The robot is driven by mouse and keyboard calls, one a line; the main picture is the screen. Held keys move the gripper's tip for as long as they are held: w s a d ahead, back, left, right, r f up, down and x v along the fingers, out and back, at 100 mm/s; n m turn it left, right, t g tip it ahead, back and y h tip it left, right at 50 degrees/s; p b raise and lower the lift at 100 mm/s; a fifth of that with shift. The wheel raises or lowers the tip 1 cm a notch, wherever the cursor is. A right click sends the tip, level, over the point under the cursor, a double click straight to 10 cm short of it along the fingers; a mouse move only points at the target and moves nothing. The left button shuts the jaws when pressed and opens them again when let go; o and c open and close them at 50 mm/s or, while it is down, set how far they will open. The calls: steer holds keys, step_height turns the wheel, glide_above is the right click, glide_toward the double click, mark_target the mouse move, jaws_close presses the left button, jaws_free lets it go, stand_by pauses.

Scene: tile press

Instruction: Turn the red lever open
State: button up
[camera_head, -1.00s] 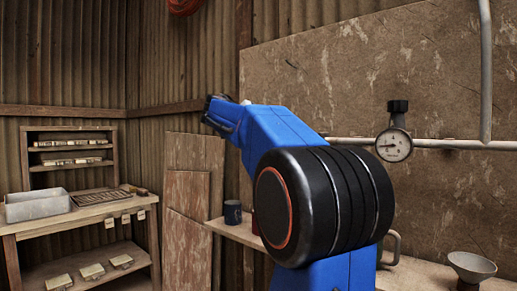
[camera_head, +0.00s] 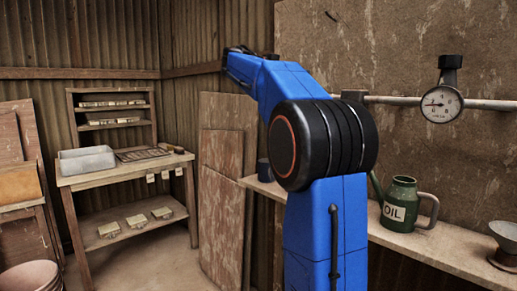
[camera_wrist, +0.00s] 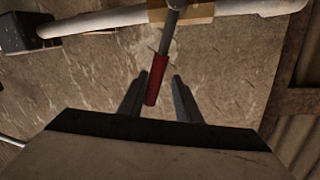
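The red lever (camera_wrist: 157,80) shows in the wrist view as a red grip on a grey metal stem that comes down from the pipe fitting at the top. My gripper (camera_wrist: 159,92) is open there, with one dark finger on each side of the grip's lower end. Gaps show between the grip and both fingers, though I cannot tell the depth exactly. In the head view I cannot see the lever; my blue arm reaches across the middle and its far end points left towards the back wall.
A pipe (camera_head: 400,100) with a pressure gauge (camera_head: 441,103) runs along the wall. A green oil can (camera_head: 403,205) and a funnel (camera_head: 507,240) stand on the shelf (camera_head: 450,245). A workbench (camera_head: 110,177) with a grey bin (camera_head: 87,160) stands at left.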

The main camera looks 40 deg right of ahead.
steer(key=shift+w+r+n, duration=0.2)
steer(key=shift+w+n, duration=0.7)
steer(key=shift+w+a+n, duration=0.1)
steer(key=shift+w+n, duration=0.3)
steer(key=shift+n, duration=0.1)
steer(key=w+a, duration=0.2)
steer(key=a, duration=1.6)
steer(key=s+a+f+n+t+y, duration=0.1)
steer(key=s+f+n+y, duration=0.1)
steer(key=f, duration=0.6)
steer(key=s+a+f+n+t+y, duration=0.2)
steer(key=s+f+n, duration=0.3)
steer(key=f, duration=0.3)
steer(key=s+a+f+n+t+y, duration=0.1)
steer(key=s+a+f+n+y, duration=0.1)
steer(key=f, duration=0.6)
steer(key=shift+s+n+t+y, duration=0.4)
steer(key=shift+s+n+y, duration=0.2)
steer(key=shift+s+n, duration=0.6)
steer(key=shift+a+f, duration=0.1)
